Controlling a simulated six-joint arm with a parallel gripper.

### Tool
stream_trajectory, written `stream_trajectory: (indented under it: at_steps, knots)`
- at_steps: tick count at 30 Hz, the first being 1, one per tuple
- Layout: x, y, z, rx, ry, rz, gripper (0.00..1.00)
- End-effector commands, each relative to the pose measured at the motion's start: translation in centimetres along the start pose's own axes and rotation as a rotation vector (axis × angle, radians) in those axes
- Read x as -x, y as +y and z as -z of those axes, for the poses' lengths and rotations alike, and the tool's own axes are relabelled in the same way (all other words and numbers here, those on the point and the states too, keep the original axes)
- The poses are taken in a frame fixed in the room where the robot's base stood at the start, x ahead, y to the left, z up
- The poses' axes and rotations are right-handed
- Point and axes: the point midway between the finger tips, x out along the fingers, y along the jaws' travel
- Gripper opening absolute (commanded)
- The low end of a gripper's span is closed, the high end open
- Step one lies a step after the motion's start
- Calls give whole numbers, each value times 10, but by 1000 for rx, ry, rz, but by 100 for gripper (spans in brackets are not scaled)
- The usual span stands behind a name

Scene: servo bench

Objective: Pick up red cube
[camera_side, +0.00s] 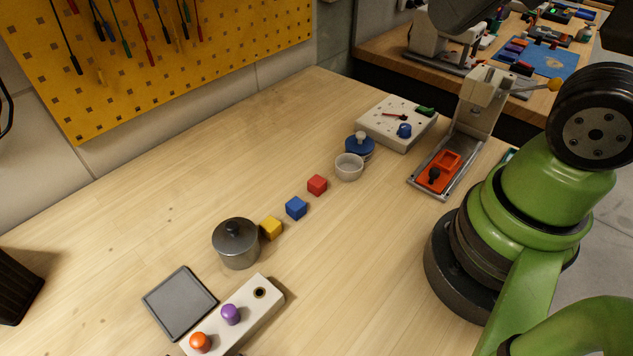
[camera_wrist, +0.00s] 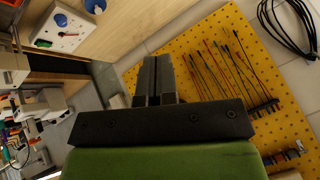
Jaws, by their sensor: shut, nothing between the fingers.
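The red cube (camera_side: 317,185) sits on the wooden table in the side view, at the far right end of a row with a blue cube (camera_side: 296,208) and a yellow cube (camera_side: 271,228). My gripper (camera_wrist: 156,64) shows in the wrist view, its two dark fingers shut together with nothing between them. It points toward the wall and pegboard, away from the cubes. The red cube does not show in the wrist view. My gripper is outside the side view, where only my green arm shows at the right.
A grey lidded pot (camera_side: 236,243) stands beside the yellow cube. A small white cup (camera_side: 349,167) stands just beyond the red cube, near a blue-lidded container (camera_side: 360,146). A grey tray (camera_side: 180,303) and a peg block (camera_side: 250,306) lie at the front. The left-middle table is clear.

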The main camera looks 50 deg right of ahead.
Motion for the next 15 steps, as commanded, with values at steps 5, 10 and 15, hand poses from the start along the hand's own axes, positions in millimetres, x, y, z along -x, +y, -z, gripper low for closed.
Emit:
stream_trajectory:
  at_steps: [5,10,15]
  knots:
    - [0,0,0,0,0,0,0]
    - [0,0,0,0,0,0,0]
    - [0,0,0,0,0,0,7]
